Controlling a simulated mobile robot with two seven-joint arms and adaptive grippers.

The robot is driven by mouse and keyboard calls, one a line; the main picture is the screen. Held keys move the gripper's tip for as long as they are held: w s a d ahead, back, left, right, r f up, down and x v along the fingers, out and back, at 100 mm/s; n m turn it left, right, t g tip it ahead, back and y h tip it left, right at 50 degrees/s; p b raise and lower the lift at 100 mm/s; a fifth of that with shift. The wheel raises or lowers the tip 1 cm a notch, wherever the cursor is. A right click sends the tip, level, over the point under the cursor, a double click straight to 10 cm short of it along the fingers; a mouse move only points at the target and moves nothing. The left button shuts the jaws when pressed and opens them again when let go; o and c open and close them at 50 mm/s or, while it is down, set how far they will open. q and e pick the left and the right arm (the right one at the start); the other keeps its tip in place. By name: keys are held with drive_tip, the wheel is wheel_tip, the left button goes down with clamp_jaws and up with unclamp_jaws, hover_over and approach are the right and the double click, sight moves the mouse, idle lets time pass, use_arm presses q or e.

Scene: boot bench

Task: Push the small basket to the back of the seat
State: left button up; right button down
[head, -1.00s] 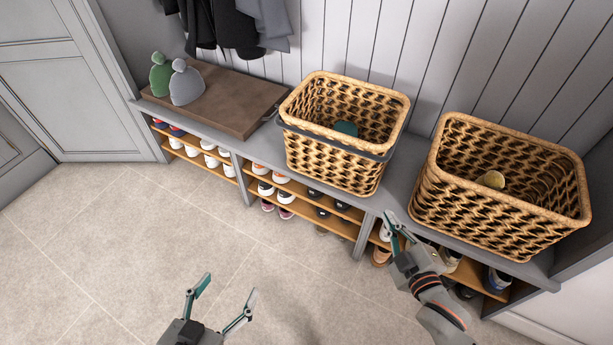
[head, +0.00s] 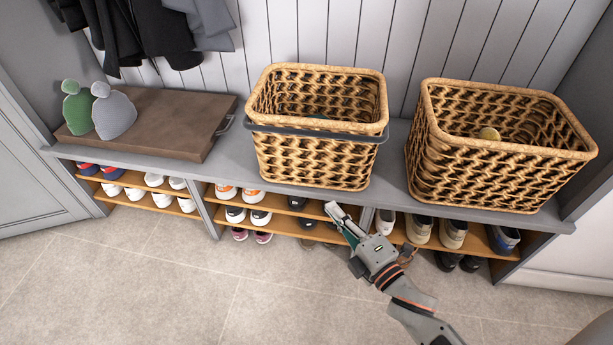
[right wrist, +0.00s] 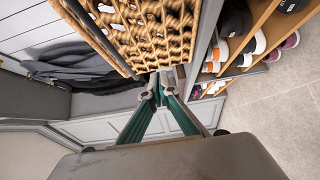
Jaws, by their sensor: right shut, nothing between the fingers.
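The small basket (head: 312,163) is woven tan wicker with a dark handle lying along its front rim. It stands upright on the grey bench seat (head: 390,188), its front close to the seat's front edge. My right gripper (head: 338,218) is shut and empty. It is in front of the bench, below the basket's front right part in the head view; I cannot tell whether it touches anything. In the right wrist view the shut fingertips (right wrist: 165,84) show just below a wicker basket (right wrist: 150,30). My left gripper is out of view.
A larger wicker basket (head: 490,175) stands to the right, a narrow gap away. A brown board (head: 165,115) with green and grey hats (head: 113,112) lies on the left. Shoes (head: 245,215) fill the shelves below. Coats (head: 165,30) hang behind.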

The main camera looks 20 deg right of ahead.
drive_tip(key=w+b, duration=0.1)
drive_tip(key=w, duration=0.5)
drive_tip(key=w+b, duration=0.1)
drive_tip(key=w, duration=0.5)
drive_tip(key=shift+d+f, duration=0.1)
drive_tip(key=shift+d, duration=0.1)
drive_tip(key=shift+w+d, duration=0.3)
drive_tip(key=shift+w, duration=0.1)
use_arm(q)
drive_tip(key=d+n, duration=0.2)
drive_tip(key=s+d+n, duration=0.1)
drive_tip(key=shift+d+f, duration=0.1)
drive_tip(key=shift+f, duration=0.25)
